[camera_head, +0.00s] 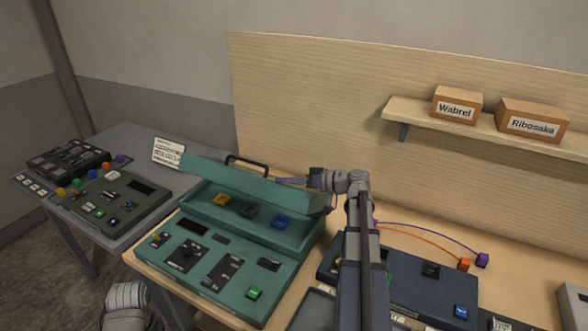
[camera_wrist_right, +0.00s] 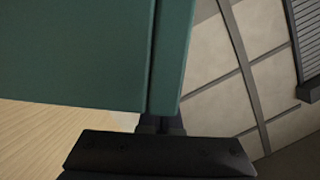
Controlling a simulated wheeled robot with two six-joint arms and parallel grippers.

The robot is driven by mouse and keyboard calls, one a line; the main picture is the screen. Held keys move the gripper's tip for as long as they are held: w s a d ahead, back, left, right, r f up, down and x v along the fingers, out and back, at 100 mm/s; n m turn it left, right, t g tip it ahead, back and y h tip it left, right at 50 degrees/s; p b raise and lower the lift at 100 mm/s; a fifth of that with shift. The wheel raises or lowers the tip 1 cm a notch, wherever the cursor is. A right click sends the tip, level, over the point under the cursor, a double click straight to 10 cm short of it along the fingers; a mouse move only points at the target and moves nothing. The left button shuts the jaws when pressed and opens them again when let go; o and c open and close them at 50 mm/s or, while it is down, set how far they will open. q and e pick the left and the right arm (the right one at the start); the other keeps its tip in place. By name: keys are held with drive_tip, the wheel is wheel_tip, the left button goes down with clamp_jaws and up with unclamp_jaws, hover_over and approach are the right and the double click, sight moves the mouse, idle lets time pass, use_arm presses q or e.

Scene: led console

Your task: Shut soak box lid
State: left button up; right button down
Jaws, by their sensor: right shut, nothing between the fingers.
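The teal soak box (camera_head: 277,295) stands on the wooden table with its lid (camera_head: 245,182) tilted part-way open. My right gripper (camera_head: 316,182) is at the lid's right end, shut and empty. In the right wrist view, the teal panel (camera_wrist_right: 75,50) fills the upper left, close to the shut fingers (camera_wrist_right: 160,124); I cannot tell whether they touch it. My left gripper is out of view.
A dark blue console (camera_head: 415,292) with orange and purple cables sits right of the box, partly behind my right arm. A grey side table (camera_head: 150,137) with other consoles is at left. A shelf (camera_head: 420,115) holds two cartons.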

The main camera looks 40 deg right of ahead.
drive_tip(key=shift+s+a+f+n+h+b, duration=0.25)
drive_tip(key=shift+s+a+f+n+b, duration=0.45)
drive_tip(key=shift+a+f+b, duration=0.8)
drive_tip(key=shift+s+a+f+n+h+b, duration=0.3)
drive_tip(key=shift+s+a+f+n+b, duration=0.6)
drive_tip(key=shift+f+b, duration=1.05)
drive_tip(key=shift+s+a+f+n+h+b, duration=0.3)
drive_tip(key=shift+a+f+n+b, duration=0.3)
drive_tip(key=shift+a+f+b, duration=1.15)
drive_tip(key=shift+s+d+f+p, duration=0.1)
drive_tip(key=shift+d+f+p, duration=0.2)
drive_tip(key=shift+f+p, duration=0.15)
